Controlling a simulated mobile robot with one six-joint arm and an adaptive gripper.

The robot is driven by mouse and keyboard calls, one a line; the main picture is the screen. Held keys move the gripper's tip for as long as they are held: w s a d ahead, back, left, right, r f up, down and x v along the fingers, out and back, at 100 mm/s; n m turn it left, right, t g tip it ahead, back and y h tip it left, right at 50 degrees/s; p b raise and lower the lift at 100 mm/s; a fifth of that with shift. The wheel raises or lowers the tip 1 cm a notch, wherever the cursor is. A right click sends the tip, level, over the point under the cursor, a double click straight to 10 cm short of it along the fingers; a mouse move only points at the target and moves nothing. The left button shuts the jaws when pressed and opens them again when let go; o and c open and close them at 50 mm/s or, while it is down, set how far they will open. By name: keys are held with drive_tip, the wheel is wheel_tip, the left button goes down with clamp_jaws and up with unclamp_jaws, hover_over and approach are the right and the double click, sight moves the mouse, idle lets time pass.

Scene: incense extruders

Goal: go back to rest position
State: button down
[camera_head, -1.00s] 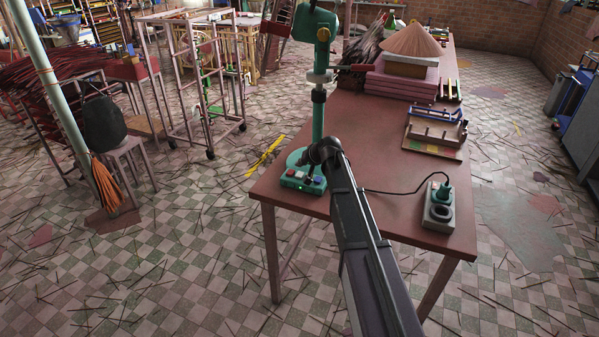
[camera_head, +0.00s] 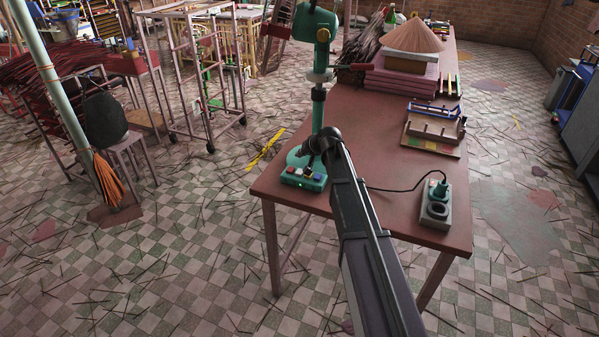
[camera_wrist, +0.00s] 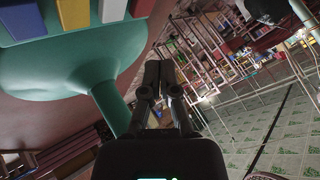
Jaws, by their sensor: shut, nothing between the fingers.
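A green extruder (camera_head: 317,110) stands upright at the near left corner of the red-brown table (camera_head: 385,165). Its control box (camera_head: 304,177) with coloured buttons sits at its foot. My arm reaches from the bottom of the head view to beside the extruder's base, with its black end close to the control box. In the wrist view my gripper (camera_wrist: 163,72) is shut and empty, its two dark fingers together. The green base (camera_wrist: 60,68) and the coloured buttons (camera_wrist: 75,12) fill the upper left of that view, very near the fingers. Whether anything touches is unclear.
A grey power socket (camera_head: 436,207) with a plugged cable lies at the table's right front. A wooden rack (camera_head: 434,133) and pink stacked boxes (camera_head: 400,78) under a conical hat (camera_head: 415,38) stand farther back. Loose sticks litter the tiled floor, which is open in front.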

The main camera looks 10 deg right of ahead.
drive_tip(key=s+d+f+g+h, duration=0.1)
drive_tip(key=s+f+g, duration=0.1)
drive_tip(key=s, duration=1)
drive_tip(key=s+d+f+n+g+h, duration=0.1)
drive_tip(key=s+d+g+h, duration=0.1)
drive_tip(key=s, duration=1)
drive_tip(key=s+d+f+g+h, duration=0.2)
drive_tip(key=s+g, duration=0.1)
drive_tip(key=s, duration=0.9)
drive_tip(key=shift+s+f+n, duration=0.3)
drive_tip(key=shift+s+n, duration=0.1)
